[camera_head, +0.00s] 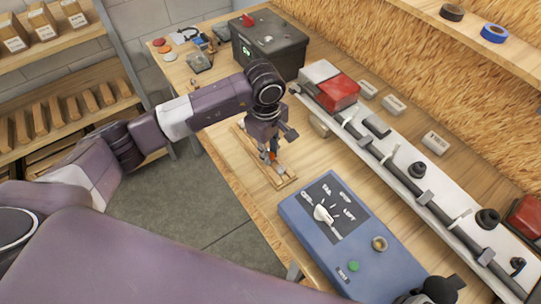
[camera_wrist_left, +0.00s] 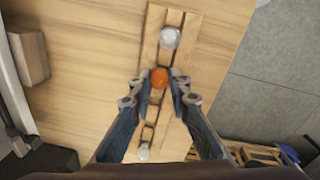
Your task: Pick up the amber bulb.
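The amber bulb (camera_wrist_left: 159,79) is a small orange round bulb standing in a narrow wooden rack (camera_wrist_left: 185,47). A clear bulb (camera_wrist_left: 170,38) and another pale bulb (camera_wrist_left: 143,152) stand in the same rack. My left gripper (camera_wrist_left: 160,82) is low over the rack, with one finger on each side of the amber bulb. The fingertips are very close to it; I cannot tell whether they touch. In the head view the left gripper (camera_head: 274,155) partly hides the bulbs. A dark shape (camera_head: 440,290) at the lower right seems to be my right gripper; its fingers are not distinguishable.
A blue control box (camera_head: 337,245) with a white knob stands near the rack. A black box (camera_head: 268,45) stands behind. A long white rail (camera_head: 395,175) with dark fittings and red lamps runs along the right. Bare wood lies around the rack.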

